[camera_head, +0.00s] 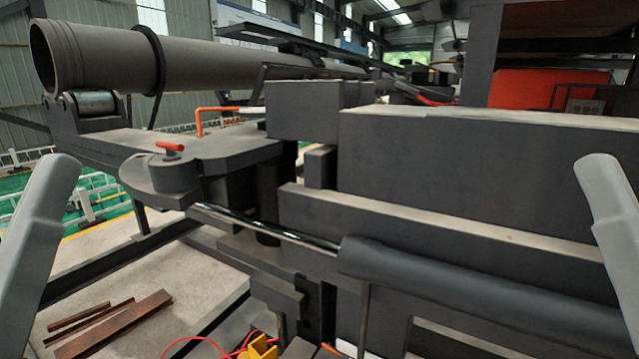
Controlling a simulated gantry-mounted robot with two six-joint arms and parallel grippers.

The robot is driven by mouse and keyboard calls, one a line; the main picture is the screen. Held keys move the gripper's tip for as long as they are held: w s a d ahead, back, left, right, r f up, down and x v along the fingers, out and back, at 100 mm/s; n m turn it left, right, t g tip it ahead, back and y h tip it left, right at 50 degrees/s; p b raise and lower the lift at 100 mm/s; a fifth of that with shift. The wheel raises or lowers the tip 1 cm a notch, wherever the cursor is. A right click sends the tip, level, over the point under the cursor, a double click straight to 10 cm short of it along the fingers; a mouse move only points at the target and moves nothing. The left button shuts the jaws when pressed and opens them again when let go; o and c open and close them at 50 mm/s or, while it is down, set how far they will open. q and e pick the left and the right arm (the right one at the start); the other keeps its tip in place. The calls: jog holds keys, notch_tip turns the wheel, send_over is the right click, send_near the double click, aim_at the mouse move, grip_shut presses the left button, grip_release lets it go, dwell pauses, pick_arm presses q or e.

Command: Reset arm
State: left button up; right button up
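A grey link of my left arm (38,245) stands upright at the left edge, with its rounded end at the top. A matching grey link of my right arm (612,225) stands at the right edge. Both links look clear of the machine between them, though their exact distance from it is hard to tell. No gripper fingers show on either side, so I cannot see whether they hold anything.
A dark grey machine with large blocks (480,165) and a thick cylinder (470,295) fills the middle and right. A long pipe (215,68) rests on a roller (95,103) at upper left. Rusty bars (115,325) and a yellow object (260,348) lie low on the left.

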pick_arm(q)
notch_tip(320, 180, up, 19)
jog(key=p, duration=1.6)
pick_arm(e)
notch_tip(320, 180, up, 19)
pick_arm(q)
notch_tip(320, 180, down, 28)
jog(key=b, duration=2.8)
pick_arm(e)
notch_tip(320, 180, down, 28)
pick_arm(q)
jog(key=shift+r, duration=0.1)
pick_arm(e)
jog(key=shift+r, duration=0.1)
